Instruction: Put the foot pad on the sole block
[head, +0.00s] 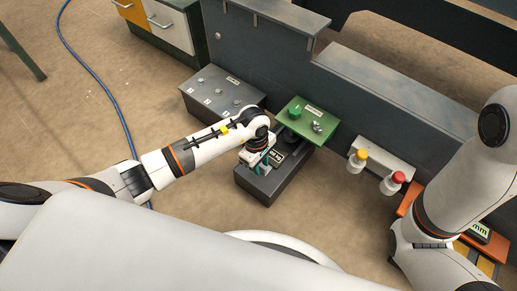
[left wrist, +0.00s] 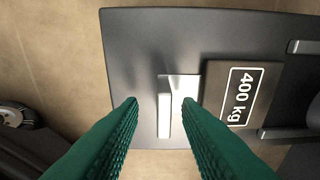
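A dark grey block (head: 284,179) with a "400 kg" label stands on the floor in front of the green-topped stand. I take it for the sole block; its flat top (left wrist: 140,50) fills much of the left wrist view. On that top is a small light metal piece (left wrist: 165,115) with a raised tab, which may be the foot pad; I cannot tell for sure. My left gripper (head: 258,164) is over the block. In the left wrist view its green fingers (left wrist: 160,102) are apart, one on each side of the tab, with visible gaps. My right gripper is out of view.
Yellow- and red-capped bottles (head: 392,184) are at right. A blue cable (head: 105,85) crosses the floor.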

